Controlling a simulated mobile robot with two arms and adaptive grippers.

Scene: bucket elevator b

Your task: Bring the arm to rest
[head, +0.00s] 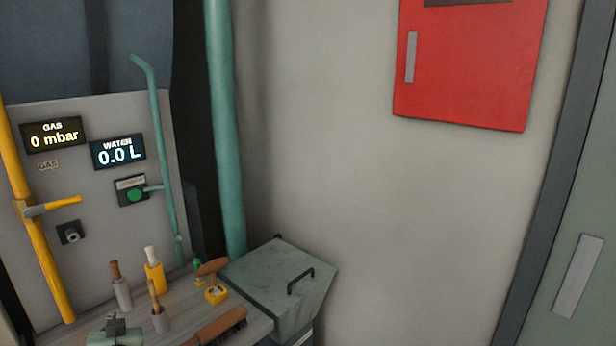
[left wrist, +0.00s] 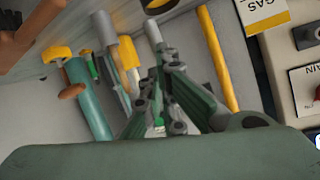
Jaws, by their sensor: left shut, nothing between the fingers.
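My left gripper (left wrist: 160,78) shows in the left wrist view, with its dark green linked fingers shut and nothing visible between them. Behind its fingers are a yellow pipe (left wrist: 216,58) and several handled tools. In the head view, a grey-green part sits at the bottom edge, mostly cut off; I cannot tell whether it is my gripper. My right gripper is in neither view.
In the head view, a bench (head: 185,284) holds several brushes and tools beside a lidded grey-green box (head: 265,278). A red cabinet (head: 465,75) hangs on the wall.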

